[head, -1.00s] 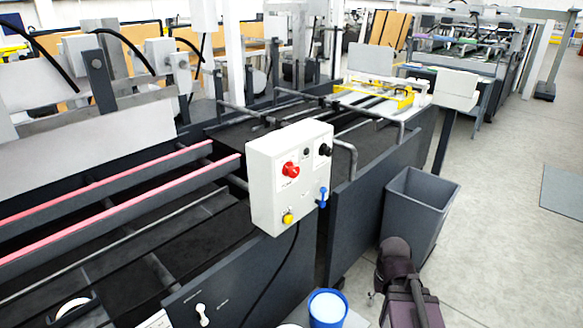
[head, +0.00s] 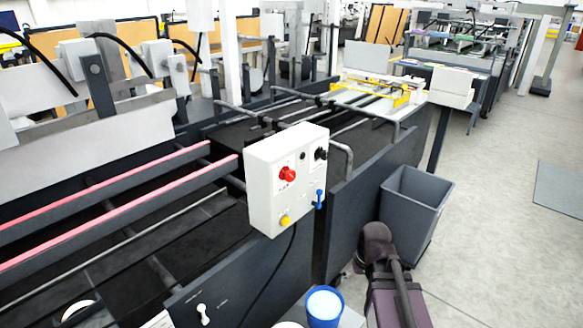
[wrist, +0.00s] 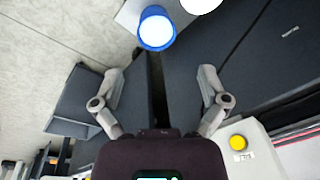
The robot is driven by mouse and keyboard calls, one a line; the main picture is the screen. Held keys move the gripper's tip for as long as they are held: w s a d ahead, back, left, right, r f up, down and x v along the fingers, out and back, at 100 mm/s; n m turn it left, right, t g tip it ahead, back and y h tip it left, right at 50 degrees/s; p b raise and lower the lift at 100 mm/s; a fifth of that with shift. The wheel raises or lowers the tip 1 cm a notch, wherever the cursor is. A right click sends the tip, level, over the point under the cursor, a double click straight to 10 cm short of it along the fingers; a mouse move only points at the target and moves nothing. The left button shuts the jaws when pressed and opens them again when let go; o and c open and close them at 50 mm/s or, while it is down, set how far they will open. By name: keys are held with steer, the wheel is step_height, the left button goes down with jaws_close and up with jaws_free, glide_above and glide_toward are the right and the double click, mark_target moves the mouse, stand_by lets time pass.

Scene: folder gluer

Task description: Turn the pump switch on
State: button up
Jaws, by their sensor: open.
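A white control box (head: 288,178) stands at the machine's side. It carries a red knob (head: 287,174), a black knob (head: 321,153), a blue lever (head: 319,198) and a yellow button (head: 285,220). A white toggle switch (head: 203,312) sits on the dark panel lower left, with small markings around it. The labels are too small to read, so I cannot tell which control is the pump switch. My gripper (wrist: 160,88) is open and empty in the wrist view, with the yellow button (wrist: 238,142) to its right. Its fingers do not show in the head view.
A blue-rimmed container (head: 323,308) with pale contents stands below the box; it also shows in the wrist view (wrist: 156,30). A grey bin (head: 412,205) stands right of the machine, close to my arm. A black cable hangs below the box.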

mark_target(292, 174)
steer(key=w+a+r+n+t+y+p, duration=0.1)
steer(key=w+a+r+n+y+p, duration=0.1)
steer(key=r+p, duration=0.5)
steer(key=w+a+r+n+t+y+p, duration=0.2)
steer(key=w+a+r+p, duration=0.4)
steer(key=r, duration=0.6)
steer(key=w+a+r+n+t+y+p, duration=0.1)
steer(key=w+a+r+n+p, duration=0.3)
steer(key=w+r+p, duration=0.4)
step_height(292, 174, up, 2)
steer(key=shift+w+a+r+n+t+y+p, duration=0.3)
steer(key=shift+w+a+t+y+p, duration=0.15)
steer(key=shift+p, duration=0.4)
steer(key=shift+a+f, duration=0.1)
steer(key=shift+f, duration=0.05)
steer(key=b+x, duration=0.9)
steer(key=x, duration=0.4)
steer(key=shift+a+f+b, duration=0.2)
steer(key=shift+f+b, duration=0.05)
steer(key=shift+b, duration=0.1)
steer(key=shift+c, duration=0.2)
steer(key=c, duration=1.1)
